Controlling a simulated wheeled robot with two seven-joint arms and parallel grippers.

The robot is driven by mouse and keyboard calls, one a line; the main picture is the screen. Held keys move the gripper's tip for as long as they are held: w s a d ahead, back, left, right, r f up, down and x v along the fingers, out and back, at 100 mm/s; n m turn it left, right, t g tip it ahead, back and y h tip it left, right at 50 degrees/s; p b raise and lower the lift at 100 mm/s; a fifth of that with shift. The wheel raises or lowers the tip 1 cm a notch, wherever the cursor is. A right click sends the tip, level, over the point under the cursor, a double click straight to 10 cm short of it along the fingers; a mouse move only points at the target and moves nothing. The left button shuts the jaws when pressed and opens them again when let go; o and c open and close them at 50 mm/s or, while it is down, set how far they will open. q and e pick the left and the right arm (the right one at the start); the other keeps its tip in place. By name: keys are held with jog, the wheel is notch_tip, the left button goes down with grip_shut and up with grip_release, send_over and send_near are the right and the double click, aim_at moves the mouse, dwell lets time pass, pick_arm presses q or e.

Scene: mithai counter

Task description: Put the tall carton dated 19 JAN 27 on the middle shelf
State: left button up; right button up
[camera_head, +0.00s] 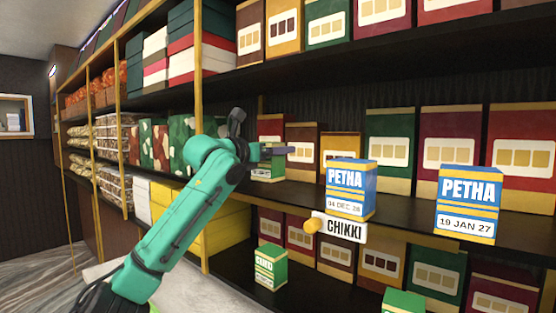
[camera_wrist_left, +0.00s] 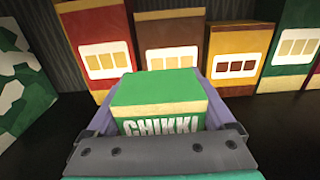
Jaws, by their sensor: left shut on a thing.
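A green carton (camera_head: 268,169) is between the fingers of my left gripper (camera_head: 272,151), at the left part of the middle shelf (camera_head: 300,193). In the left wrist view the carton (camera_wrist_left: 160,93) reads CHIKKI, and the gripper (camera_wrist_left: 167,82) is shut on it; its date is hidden. It looks low over or on the shelf; I cannot tell if it touches. A blue and yellow PETHA carton (camera_head: 468,203) dated 19 JAN 27 stands upright on the same shelf at the right. Another PETHA carton (camera_head: 347,189), dated 04 DEC 26, stands left of it. My right gripper is not in view.
A CHIKKI sign (camera_head: 345,229) with a yellow knob-like thing (camera_head: 312,226) is at the middle shelf's front edge. Green cartons stand below, one on the lower shelf (camera_head: 270,266) and one at the bottom edge (camera_head: 403,301). Coloured boxes (camera_head: 390,146) line the shelf's back.

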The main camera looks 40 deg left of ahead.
pick_arm(q)
jog(key=shift+w+f, duration=0.3)
jog(key=shift+f, duration=0.35)
jog(key=shift+w+f, duration=0.3)
jog(key=shift+f, duration=0.3)
jog(key=shift+s+d+r, duration=0.1)
jog(key=shift+s, duration=0.1)
jog(key=shift+s+r, duration=0.1)
jog(key=shift+s, duration=0.4)
jog(key=o, duration=1.2)
jog(key=shift+o, duration=0.8)
jog(key=shift+w, duration=0.1)
jog(key=shift+w+f, duration=0.2)
jog(key=shift+r, duration=0.2)
jog(key=shift+s+f, duration=0.15)
jog(key=shift+s, duration=0.2)
jog(key=s+b, duration=0.6)
jog(key=s, duration=0.5)
jog(key=shift+s+d+r, duration=0.2)
jog(key=shift+s, duration=0.15)
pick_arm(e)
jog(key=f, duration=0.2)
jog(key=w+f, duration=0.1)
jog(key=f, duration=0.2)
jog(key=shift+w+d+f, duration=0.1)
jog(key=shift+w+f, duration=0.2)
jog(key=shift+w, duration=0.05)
